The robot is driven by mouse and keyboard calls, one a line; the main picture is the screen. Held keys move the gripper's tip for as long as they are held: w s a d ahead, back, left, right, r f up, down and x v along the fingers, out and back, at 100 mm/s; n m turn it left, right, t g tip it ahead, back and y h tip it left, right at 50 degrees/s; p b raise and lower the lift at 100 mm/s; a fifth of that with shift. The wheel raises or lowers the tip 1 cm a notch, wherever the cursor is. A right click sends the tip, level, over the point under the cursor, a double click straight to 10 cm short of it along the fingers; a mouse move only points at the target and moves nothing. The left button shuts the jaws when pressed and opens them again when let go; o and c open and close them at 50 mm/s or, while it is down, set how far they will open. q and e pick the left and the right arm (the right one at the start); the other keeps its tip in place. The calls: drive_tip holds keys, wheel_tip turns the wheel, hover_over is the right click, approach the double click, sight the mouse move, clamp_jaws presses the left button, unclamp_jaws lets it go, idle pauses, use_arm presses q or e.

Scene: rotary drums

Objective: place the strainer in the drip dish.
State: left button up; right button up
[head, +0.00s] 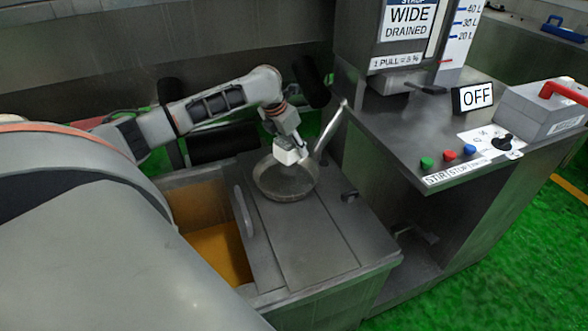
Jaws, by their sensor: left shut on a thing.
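A round, shallow grey metal dish, by its look the drip dish (287,195), sits on the flat grey lid of the tank. A pale metal handle, by its look the strainer's (332,127), slants up and to the right from the dish's back right rim. The strainer's bowl cannot be told apart from the dish. My left gripper (299,158) points down at the dish's back rim, shut, near the handle's lower end. Its fingertips are small and partly hidden, so the exact grip point is unclear. My right gripper is not in view.
The tank's open left part holds orange-yellow contents (217,240). An upright grey handle (244,212) stands beside the opening. A control console (450,128) with coloured buttons stands at right. The lid's front is clear.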

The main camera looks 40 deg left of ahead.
sight(293, 157)
use_arm(q)
wheel_tip(293, 157, down, 4)
drive_tip(key=shift+r, duration=0.1)
drive_tip(key=shift+f+b, duration=0.3)
drive_tip(key=shift+f, duration=0.2)
wheel_tip(293, 157, down, 4)
drive_tip(key=shift+r+b, duration=0.1)
drive_tip(key=shift+b, duration=0.25)
drive_tip(key=shift+f, duration=0.3)
drive_tip(key=shift+r, duration=0.1)
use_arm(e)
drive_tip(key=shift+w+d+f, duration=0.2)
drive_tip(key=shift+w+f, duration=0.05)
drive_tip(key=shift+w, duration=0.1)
use_arm(q)
drive_tip(key=o, duration=1.2)
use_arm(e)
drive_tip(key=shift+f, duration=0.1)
